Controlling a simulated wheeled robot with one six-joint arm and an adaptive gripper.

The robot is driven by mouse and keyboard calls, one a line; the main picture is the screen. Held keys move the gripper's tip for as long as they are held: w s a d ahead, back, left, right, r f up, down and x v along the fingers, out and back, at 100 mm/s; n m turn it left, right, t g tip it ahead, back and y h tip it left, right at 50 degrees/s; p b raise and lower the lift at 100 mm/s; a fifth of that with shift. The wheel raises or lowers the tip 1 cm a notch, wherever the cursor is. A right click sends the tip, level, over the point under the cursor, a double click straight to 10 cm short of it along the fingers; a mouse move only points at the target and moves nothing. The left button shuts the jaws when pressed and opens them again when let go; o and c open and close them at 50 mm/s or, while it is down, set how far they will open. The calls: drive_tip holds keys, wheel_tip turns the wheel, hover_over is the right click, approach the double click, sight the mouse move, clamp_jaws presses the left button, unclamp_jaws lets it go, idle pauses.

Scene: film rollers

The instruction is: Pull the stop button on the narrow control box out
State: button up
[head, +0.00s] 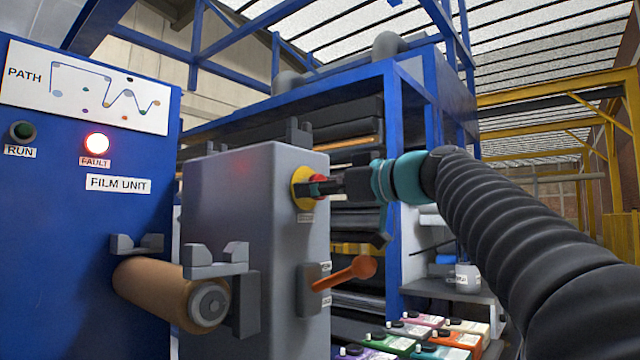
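The narrow control box (240,220) is a grey upright box in the middle of the head view. Near the top of its right face is the stop button (317,179), red on a yellow round collar (299,188). My gripper (328,187) reaches in from the right, with its dark fingers at the red button. The fingers overlap the button in the picture and hide part of it. I cannot tell whether they are closed on it. Below the button, an orange lever handle (345,274) sticks out from the same face.
A film roll (150,290) on brackets stands left of the box. The blue panel (95,225) at left has a lit red FAULT lamp (96,144) and a dark green RUN lamp (22,130). Several coloured containers (385,343) sit low at right. Blue machine framing stands behind my arm.

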clamp_jaws()
drive_tip(key=shift+s+d+f+b, duration=0.1)
drive_tip(key=shift+s+d+b, duration=0.25)
drive_tip(key=shift+b, duration=0.35)
drive_tip(key=shift+d, duration=0.1)
unclamp_jaws()
drive_tip(key=shift+s+d, duration=0.1)
drive_tip(key=shift+d, duration=0.05)
drive_tip(key=v, duration=1.1)
drive_tip(key=shift+s+d, duration=0.3)
